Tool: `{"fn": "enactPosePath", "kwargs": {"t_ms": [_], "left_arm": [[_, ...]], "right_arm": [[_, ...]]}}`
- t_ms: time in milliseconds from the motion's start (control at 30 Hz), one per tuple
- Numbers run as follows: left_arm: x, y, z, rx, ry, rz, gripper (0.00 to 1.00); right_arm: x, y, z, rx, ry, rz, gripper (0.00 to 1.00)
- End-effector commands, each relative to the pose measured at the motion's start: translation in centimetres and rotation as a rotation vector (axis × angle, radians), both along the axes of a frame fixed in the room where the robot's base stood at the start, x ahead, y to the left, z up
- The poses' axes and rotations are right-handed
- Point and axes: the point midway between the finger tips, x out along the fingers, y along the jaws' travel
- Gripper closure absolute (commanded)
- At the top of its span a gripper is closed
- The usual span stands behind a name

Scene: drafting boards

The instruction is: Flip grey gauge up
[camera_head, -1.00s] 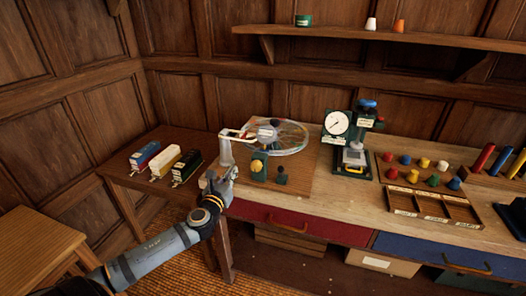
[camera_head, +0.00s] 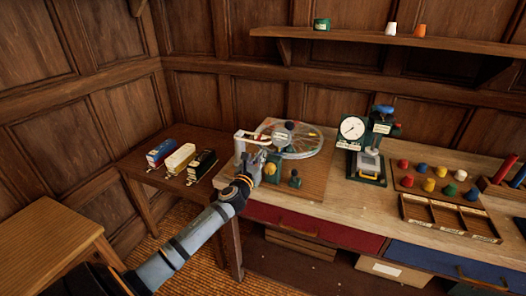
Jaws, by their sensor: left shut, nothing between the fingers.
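A wheel stand holds a spoked wheel (camera_head: 301,142) on a wooden board at the bench's left end. A pale grey-white bracket (camera_head: 240,148), which may be the grey gauge, rises at the stand's left and reaches toward the wheel. A separate round white dial gauge (camera_head: 352,128) stands upright on a dark green stand to the right. My left gripper (camera_head: 250,166) is shut and empty, low beside the pale bracket and left of the stand's green block with a yellow knob (camera_head: 270,168). I cannot tell if it touches either. My right gripper is out of view.
A side table (camera_head: 140,165) at left carries blue, cream and black blocks. Colored pegs (camera_head: 428,184) and a compartment tray (camera_head: 450,215) lie on the bench at right. A shelf (camera_head: 380,38) with small cups runs above. A stool (camera_head: 45,240) stands at lower left.

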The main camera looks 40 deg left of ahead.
Motion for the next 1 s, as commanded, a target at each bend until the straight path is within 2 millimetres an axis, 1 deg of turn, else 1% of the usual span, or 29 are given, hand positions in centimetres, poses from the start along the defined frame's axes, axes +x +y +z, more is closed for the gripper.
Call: {"fn": "enactPosePath", "kwargs": {"t_ms": [33, 100, 233, 633, 1000], "left_arm": [[0.7, 0.2, 0.2, -0.004, -0.001, 0.002, 1.0], [1.4, 0.4, 0.2, -0.003, 0.0, 0.002, 1.0], [2.1, 0.5, 0.1, 0.0, 0.001, 0.001, 1.0], [2.2, 0.5, 0.1, -0.003, 0.0, 0.0, 1.0], [2.2, 0.4, 1.0, -0.068, -0.016, 0.0, 1.0]], "right_arm": [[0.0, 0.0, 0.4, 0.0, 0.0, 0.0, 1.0], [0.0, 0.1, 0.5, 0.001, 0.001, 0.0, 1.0], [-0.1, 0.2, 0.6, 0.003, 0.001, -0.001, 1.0], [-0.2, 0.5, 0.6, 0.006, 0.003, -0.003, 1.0], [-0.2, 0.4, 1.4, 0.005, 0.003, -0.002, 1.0]]}}
